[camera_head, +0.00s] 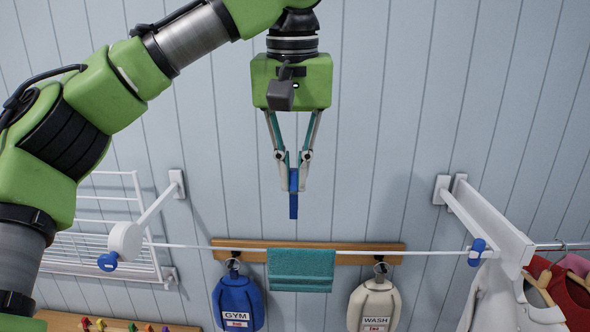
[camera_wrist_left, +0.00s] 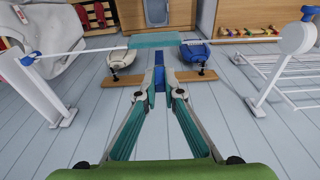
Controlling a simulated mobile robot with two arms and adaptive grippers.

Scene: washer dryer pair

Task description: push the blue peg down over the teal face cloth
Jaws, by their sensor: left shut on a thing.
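My left gripper (camera_head: 293,185) is shut on the blue peg (camera_head: 294,205), which points down. In the head view the peg appears above the teal face cloth (camera_head: 301,270), with a gap between them. The cloth hangs folded over a white line (camera_head: 200,247). In the left wrist view the peg (camera_wrist_left: 159,78) stands between the fingertips (camera_wrist_left: 160,92), and the cloth (camera_wrist_left: 155,40) lies beyond its tip. My right gripper is not in view.
A wooden hook rail (camera_head: 350,246) behind the line holds a blue GYM bag (camera_head: 238,300) and a cream WASH bag (camera_head: 374,302). White brackets (camera_head: 490,225) flank the line. A white rack (camera_head: 95,240) is at left; clothes (camera_head: 565,285) hang at right.

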